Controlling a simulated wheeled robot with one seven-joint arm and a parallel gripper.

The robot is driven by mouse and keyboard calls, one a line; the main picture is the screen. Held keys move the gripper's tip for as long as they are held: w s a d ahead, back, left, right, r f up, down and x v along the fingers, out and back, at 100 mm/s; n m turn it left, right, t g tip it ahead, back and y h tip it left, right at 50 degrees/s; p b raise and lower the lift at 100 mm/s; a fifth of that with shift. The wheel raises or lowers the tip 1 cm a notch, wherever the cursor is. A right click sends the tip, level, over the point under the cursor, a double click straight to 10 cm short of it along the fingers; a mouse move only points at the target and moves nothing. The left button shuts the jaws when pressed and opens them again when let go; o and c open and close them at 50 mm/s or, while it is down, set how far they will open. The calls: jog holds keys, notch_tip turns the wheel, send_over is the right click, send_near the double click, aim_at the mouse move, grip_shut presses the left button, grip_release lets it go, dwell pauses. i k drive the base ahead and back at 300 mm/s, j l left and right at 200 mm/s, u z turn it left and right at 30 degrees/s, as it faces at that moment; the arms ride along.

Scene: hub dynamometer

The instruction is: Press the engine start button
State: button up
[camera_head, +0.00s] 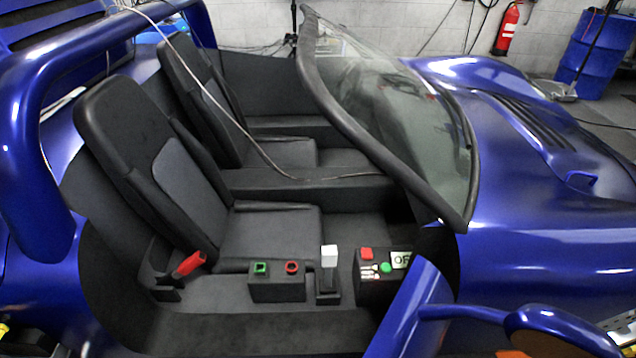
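A small black control box (374,290) sits inside the blue open-top car, at the front right of the cockpit. I cannot read which control is labelled engine start. My gripper is not in view, and nothing touches the buttons.
The windshield frame (370,140) rises behind. The blue door edge (412,312) and mirror (560,332) are close in front and right.

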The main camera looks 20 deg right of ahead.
aim_at(386, 268)
jog(key=l+z, duration=0.35)
jog(key=l, duration=0.2)
jog(key=i+l+z, duration=0.1)
jog(key=l+z, duration=0.25)
jog(key=l, duration=0.2)
jog(key=l+u, duration=0.2)
jog(key=u, duration=0.2)
jog(key=l+u, duration=0.2)
jog(key=u, duration=0.2)
jog(key=k+l+u, duration=0.1)
jog(key=u, duration=0.35)
jog(key=k+l+u, duration=0.1)
jog(key=u, duration=0.3)
jog(key=k+l+u, duration=0.15)
jog(key=u, duration=0.25)
jog(key=z, duration=1)
